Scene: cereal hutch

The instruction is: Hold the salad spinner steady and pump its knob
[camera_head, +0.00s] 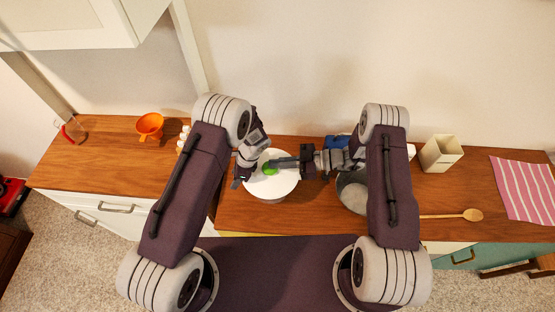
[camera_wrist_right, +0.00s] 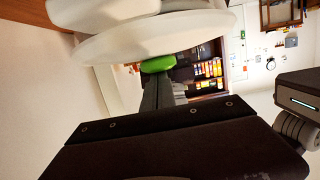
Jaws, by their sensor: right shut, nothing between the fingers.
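The white salad spinner (camera_head: 281,187) stands on the wooden counter between my arms. Its green knob (camera_head: 270,168) is at the centre of the lid. The spinner also shows in the right wrist view (camera_wrist_right: 145,42), with the knob (camera_wrist_right: 158,64) at the fingertips. My right gripper (camera_head: 278,165) comes in from the right and is shut with nothing held, its tips at the knob; whether they touch is unclear. My left gripper (camera_head: 239,178) is at the spinner's left side. Its fingers are small and partly hidden, so I cannot tell their opening or contact.
A grey bowl (camera_head: 352,194) sits partly hidden under my right arm. A blue item (camera_head: 337,142) is behind it. A cream box (camera_head: 441,153), wooden spoon (camera_head: 455,215) and striped cloth (camera_head: 524,188) lie to the right. The left counter is mostly clear.

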